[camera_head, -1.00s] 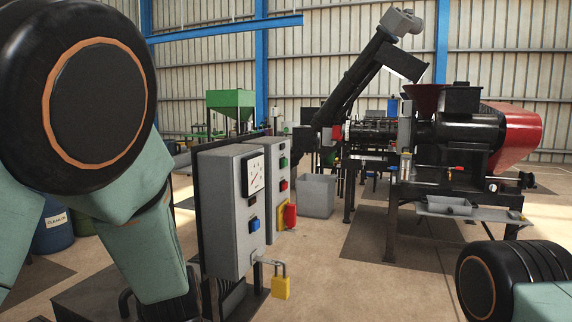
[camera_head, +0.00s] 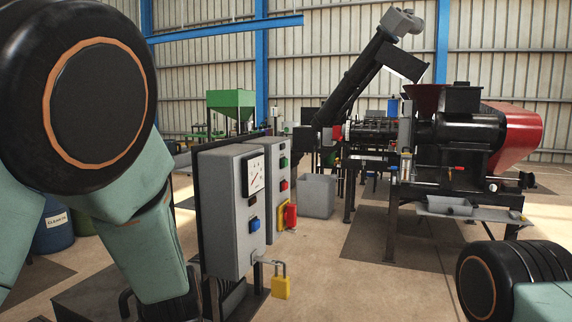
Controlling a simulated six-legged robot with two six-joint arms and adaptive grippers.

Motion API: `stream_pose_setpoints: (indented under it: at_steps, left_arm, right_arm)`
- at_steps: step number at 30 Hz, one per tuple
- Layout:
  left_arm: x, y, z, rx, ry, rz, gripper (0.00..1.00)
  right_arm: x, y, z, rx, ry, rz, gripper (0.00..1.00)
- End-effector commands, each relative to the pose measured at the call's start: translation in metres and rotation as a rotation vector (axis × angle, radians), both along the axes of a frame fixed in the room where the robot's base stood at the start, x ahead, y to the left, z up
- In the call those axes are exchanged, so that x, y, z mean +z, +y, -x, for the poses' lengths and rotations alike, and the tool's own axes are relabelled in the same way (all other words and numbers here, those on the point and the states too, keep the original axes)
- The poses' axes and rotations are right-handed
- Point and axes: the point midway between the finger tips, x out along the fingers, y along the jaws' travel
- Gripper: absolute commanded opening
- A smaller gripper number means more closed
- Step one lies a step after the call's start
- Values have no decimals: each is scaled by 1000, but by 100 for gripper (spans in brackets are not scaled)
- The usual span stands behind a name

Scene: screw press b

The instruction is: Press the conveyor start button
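Two grey control boxes stand one behind the other left of centre. The rear box (camera_head: 277,210) carries a green button (camera_head: 283,162), a red button (camera_head: 284,185) and a red switch handle (camera_head: 291,215) on a yellow plate. The front box (camera_head: 225,215) has a dial gauge (camera_head: 256,174), a small dark fitting and a blue button (camera_head: 254,224). I cannot read which button is the conveyor start. My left arm hangs left of the front box; dark parts by its lower end may be the gripper, but its fingers are unclear. My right gripper is out of view.
A yellow padlock (camera_head: 281,288) hangs below the front box. A screw press (camera_head: 455,130) with a red hood stands at the right, and an inclined conveyor (camera_head: 355,80) rises behind. A grey bin (camera_head: 316,195) stands mid-floor.

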Motion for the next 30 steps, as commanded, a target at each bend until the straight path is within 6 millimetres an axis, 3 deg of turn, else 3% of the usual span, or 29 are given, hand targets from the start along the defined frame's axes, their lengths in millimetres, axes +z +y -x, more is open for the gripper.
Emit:
stream_pose_setpoints:
  at_steps: [6, 30]
  left_arm:
    - [0, 0, 0, 0, 0, 0, 82]
    - [0, 0, 0, 0, 0, 0, 14]
  right_arm:
    - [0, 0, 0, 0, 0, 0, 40]
    - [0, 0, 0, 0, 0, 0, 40]
